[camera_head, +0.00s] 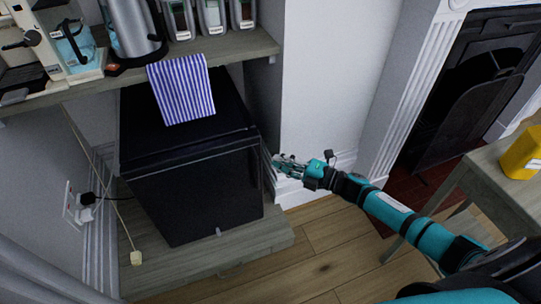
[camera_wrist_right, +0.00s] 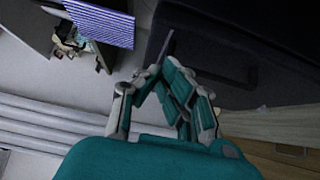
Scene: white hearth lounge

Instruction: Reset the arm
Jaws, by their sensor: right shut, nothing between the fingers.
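My right arm, teal and black, reaches in from the lower right in the head view. Its gripper (camera_head: 288,162) is near the right side of the black fridge (camera_head: 195,190). In the right wrist view the right gripper's fingers (camera_wrist_right: 168,75) come together and hold nothing. The fridge's dark surface (camera_wrist_right: 225,50) fills the upper right of that view; I cannot tell whether the fingertips touch it. My left gripper is not in view.
A shelf (camera_head: 235,47) above holds a kettle (camera_head: 133,28) and several containers. A wooden table (camera_head: 490,165) with a yellow object (camera_head: 522,155) stands at the right, near the fireplace (camera_head: 465,85). The floor (camera_head: 335,245) below the arm is clear.

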